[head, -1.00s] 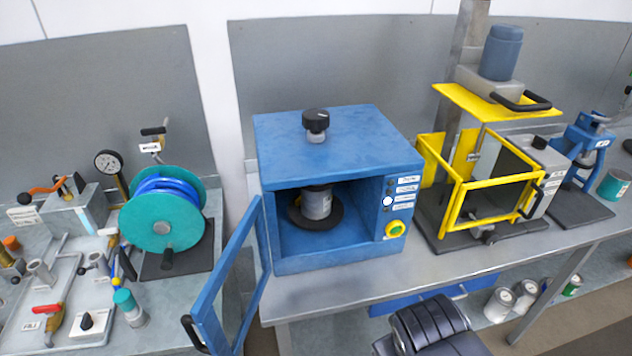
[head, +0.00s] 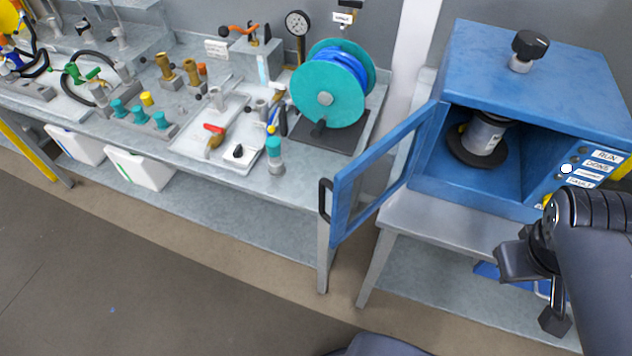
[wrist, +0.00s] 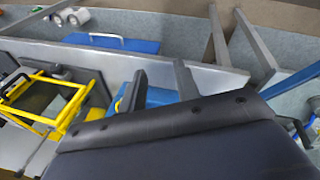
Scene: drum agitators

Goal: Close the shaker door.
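The blue shaker (head: 530,60) stands on a bench at the right of the head view. Its door (head: 345,218), a blue frame with a clear pane, hangs wide open from the left side of the opening. A black handle (head: 325,200) is on the door's free edge. A grey can (head: 483,136) stands on a dark round plate inside. My gripper (head: 535,290) is in front of the shaker at lower right, well right of the handle. In the wrist view its two fingers (wrist: 160,84) are apart, with nothing seen between them.
A teal reel with blue hose (head: 325,95) stands on the left bench (head: 225,165), behind the door. A small teal-capped bottle (head: 274,155) is near that bench's edge. The floor (head: 150,270) in front is clear. The wrist view shows a yellow frame (wrist: 50,100) at left.

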